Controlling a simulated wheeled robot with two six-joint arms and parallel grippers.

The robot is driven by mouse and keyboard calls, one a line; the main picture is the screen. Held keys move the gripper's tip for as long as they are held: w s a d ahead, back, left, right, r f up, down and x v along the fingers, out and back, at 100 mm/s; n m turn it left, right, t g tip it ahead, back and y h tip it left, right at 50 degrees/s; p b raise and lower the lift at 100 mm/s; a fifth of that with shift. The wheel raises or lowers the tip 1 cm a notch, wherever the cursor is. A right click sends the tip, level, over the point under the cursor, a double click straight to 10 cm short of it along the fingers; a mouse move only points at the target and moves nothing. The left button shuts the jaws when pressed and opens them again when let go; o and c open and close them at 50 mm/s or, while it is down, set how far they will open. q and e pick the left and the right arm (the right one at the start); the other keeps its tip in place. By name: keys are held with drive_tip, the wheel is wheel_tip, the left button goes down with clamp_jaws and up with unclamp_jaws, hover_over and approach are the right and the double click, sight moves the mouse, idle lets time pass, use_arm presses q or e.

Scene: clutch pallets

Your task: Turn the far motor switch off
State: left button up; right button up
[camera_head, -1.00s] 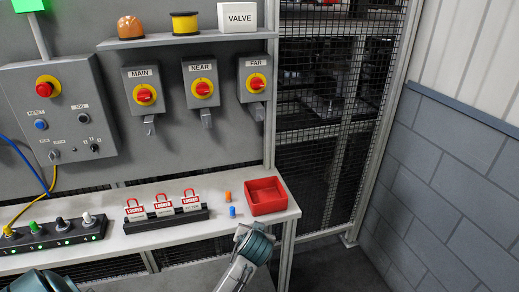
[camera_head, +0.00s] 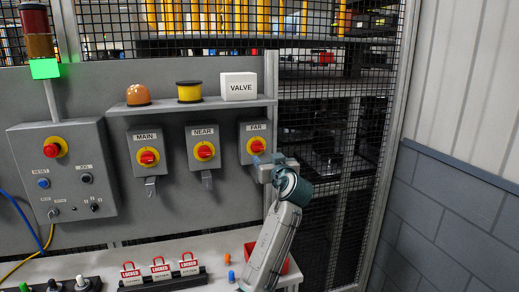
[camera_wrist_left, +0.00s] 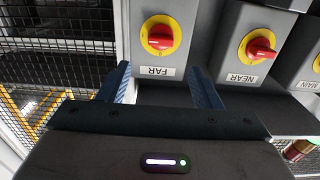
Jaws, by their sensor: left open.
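The far motor switch (camera_head: 253,143) is a grey box labelled FAR with a red knob on a yellow disc, at the right end of the switch row. It also shows upside down in the left wrist view (camera_wrist_left: 160,38), at the top centre. My left gripper (camera_head: 266,161) is just below and in front of this switch. In the left wrist view its two blue fingers (camera_wrist_left: 165,82) are apart with nothing between them, flanking the FAR label, and the knob is beyond the tips. I cannot tell any contact. My right gripper is not in view.
The NEAR switch (camera_head: 204,150) and MAIN switch (camera_head: 147,156) hang to the left. A shelf (camera_head: 215,103) with a VALVE box (camera_head: 238,87) is above. Red padlocks (camera_head: 160,270) stand on the bench below, and a red tray (camera_head: 250,249) is partly hidden by my arm.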

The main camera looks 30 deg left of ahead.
sight(259, 149)
use_arm(q)
drive_tip(key=p+x, duration=0.4)
drive_tip(key=x, duration=0.5)
drive_tip(key=shift+w+a+p, duration=0.3)
drive_tip(key=shift+a, duration=0.05)
drive_tip(key=shift+f, duration=0.1)
drive_tip(key=c, duration=0.9)
